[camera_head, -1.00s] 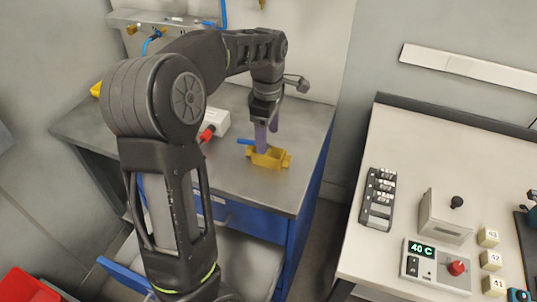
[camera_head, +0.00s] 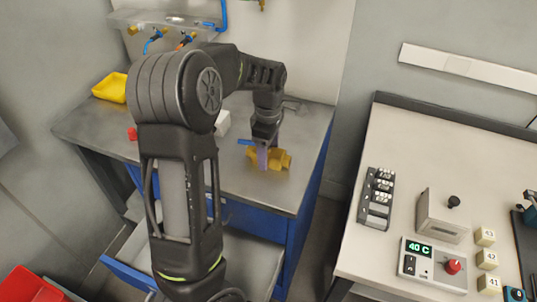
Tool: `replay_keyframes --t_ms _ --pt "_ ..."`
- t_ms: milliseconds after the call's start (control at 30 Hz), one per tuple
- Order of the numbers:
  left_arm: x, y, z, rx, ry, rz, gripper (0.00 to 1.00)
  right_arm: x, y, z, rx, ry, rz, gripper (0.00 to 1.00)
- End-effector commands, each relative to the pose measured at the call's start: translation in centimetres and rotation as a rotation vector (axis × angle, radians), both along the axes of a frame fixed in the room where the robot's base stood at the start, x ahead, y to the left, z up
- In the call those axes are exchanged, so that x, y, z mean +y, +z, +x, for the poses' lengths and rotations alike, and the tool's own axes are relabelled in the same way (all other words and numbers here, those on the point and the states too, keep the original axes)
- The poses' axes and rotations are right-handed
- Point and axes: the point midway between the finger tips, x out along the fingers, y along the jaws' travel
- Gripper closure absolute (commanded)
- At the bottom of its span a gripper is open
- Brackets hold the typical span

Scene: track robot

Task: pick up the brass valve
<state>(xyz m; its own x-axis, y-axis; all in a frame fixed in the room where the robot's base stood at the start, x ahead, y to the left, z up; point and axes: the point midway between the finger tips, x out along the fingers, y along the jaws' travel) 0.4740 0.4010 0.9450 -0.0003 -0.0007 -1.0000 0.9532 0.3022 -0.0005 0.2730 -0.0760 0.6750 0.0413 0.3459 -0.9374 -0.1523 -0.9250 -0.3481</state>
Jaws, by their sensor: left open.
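The brass valve (camera_head: 283,159) lies on the grey metal top of the workbench at the left, near its right edge. Its blue lever (camera_head: 246,142) points left. My left gripper (camera_head: 264,163) points down at the valve, with its purple fingers in front of and beside the brass body. The jaws are open. The fingers hide part of the valve, and I cannot tell whether they touch it. My right gripper is not in view.
A yellow bin (camera_head: 109,88) stands at the bench's back left. A white box (camera_head: 223,123) is partly hidden behind my arm. A drawer (camera_head: 235,262) is open below. The right table (camera_head: 390,150) holds a control box (camera_head: 433,264) and numbered blocks.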

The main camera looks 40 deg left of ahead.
Motion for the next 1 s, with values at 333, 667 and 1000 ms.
replay_keyframes --t_ms 333,667,1000 --pt "-0.01 0.03 0.01 0.000 0.000 0.000 0.31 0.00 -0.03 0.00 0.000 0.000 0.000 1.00" --pt "-0.01 0.05 0.01 -0.001 0.000 0.000 0.45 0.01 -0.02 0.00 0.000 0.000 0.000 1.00" --pt "-0.01 0.05 0.01 0.000 0.000 0.000 0.73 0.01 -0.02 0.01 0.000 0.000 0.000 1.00"
